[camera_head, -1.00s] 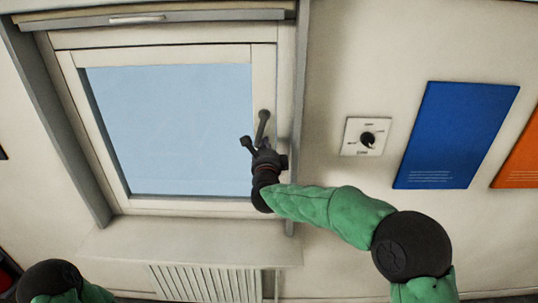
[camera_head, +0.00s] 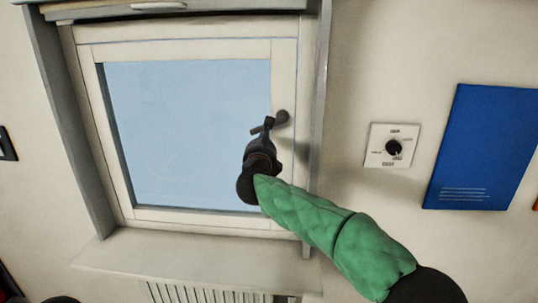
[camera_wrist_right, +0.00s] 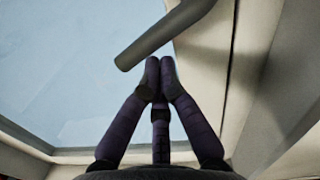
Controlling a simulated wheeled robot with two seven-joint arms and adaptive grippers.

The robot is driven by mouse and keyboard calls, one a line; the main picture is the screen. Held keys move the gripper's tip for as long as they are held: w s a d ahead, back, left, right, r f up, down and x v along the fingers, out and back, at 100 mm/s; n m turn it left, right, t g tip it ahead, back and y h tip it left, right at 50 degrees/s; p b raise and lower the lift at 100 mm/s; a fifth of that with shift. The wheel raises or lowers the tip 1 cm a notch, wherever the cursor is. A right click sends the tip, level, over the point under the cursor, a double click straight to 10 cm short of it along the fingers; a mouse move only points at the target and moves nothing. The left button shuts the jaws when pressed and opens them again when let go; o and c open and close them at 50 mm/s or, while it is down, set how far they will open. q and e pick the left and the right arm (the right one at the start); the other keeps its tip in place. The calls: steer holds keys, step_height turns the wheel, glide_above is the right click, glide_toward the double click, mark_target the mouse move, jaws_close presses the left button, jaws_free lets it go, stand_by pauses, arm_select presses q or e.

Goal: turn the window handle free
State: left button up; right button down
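The grey window handle (camera_head: 282,117) sits on the right side of the pale window frame (camera_head: 285,75). Its lever slants down to the left, partly covered by my right gripper (camera_head: 268,125) in the head view. In the right wrist view the lever (camera_wrist_right: 165,35) runs from upper right to a free end at lower left. The right gripper (camera_wrist_right: 160,65) shows there with its fingertips together and nothing between them, just below the lever. I cannot tell whether they touch it. My left gripper is out of view.
A white dial plate (camera_head: 393,146) and a blue panel (camera_head: 484,148) are on the wall to the right. The sill (camera_head: 190,258) and a radiator (camera_head: 205,293) lie below the window. The window looks closed.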

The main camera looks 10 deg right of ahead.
steer(key=shift+w+a+r+m+b, duration=0.1)
steer(key=shift+a+r+m+b, duration=0.1)
steer(key=shift+r+m+b, duration=0.35)
steer(key=shift+w+a+r+m+b, duration=0.1)
steer(key=shift+a+r+m+b, duration=0.15)
steer(key=shift+m, duration=0.6)
steer(key=shift+w+a+r+m+b, duration=0.15)
steer(key=shift+r+m+b, duration=0.1)
steer(key=shift+m+b, duration=0.35)
steer(key=shift+s, duration=0.1)
